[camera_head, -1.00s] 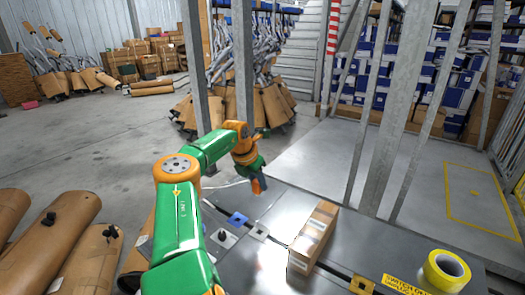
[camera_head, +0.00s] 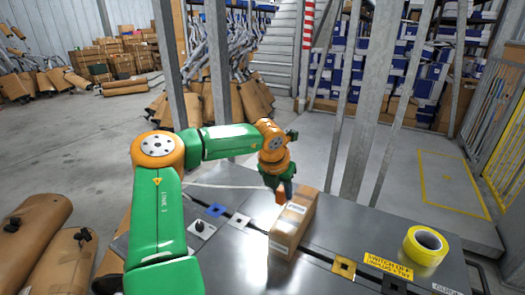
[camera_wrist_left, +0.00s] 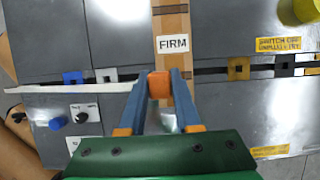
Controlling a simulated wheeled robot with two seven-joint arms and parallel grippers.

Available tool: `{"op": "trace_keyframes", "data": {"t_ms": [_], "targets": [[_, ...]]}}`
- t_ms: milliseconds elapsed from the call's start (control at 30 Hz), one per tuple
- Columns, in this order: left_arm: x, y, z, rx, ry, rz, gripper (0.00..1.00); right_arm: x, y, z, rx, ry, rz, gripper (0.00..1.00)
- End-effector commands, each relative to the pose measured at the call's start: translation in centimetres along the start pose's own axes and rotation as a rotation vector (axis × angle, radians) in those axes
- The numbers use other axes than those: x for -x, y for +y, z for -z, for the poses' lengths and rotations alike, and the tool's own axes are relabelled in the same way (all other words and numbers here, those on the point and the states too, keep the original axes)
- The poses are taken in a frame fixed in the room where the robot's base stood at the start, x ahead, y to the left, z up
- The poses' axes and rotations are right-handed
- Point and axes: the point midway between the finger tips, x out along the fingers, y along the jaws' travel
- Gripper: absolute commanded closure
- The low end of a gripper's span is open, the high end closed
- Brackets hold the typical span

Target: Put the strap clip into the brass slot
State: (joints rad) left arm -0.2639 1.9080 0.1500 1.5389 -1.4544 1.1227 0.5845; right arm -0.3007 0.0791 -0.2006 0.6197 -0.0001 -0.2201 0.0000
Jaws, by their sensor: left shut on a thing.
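My left gripper (camera_head: 283,185) is shut on the orange strap clip (camera_head: 280,197). In the left wrist view the clip (camera_wrist_left: 159,84) sits between the blue fingertips. A pale strap (camera_wrist_left: 45,87) trails from it to the left. My right gripper is not in view.
The carton (camera_head: 293,225) lies across the dark groove, between the clip and the brass slot. Blue (camera_head: 216,210) and silver (camera_head: 240,220) slots are left of it, a black slot (camera_head: 390,284) to the right. Yellow tape (camera_head: 426,246) lies at the bench's right. A knob (camera_head: 200,226) is at left.

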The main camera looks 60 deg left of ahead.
Motion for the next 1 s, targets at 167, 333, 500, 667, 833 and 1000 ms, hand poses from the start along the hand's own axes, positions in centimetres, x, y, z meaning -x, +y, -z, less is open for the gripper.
{"op": "trace_keyframes", "data": {"t_ms": [167,333,500,667,833,1000], "targets": [[-0.9,-3.8,0.4,-0.007,0.002,-0.003,1.00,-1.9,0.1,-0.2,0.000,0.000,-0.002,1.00],[-1.0,-7.3,0.5,-0.007,0.003,-0.002,1.00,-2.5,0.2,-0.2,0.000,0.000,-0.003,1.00],[-2.8,-10.6,1.2,-0.004,0.000,-0.002,1.00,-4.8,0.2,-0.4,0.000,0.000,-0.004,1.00],[-4.7,-13.3,2.0,-0.004,0.000,-0.002,1.00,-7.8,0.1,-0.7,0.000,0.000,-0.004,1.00],[-6.6,-16.1,2.8,-0.004,0.000,-0.002,1.00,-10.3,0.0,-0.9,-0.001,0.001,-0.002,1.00],[-7.8,-18.5,3.3,-0.003,0.003,0.000,1.00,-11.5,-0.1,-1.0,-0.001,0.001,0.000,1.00]]}}
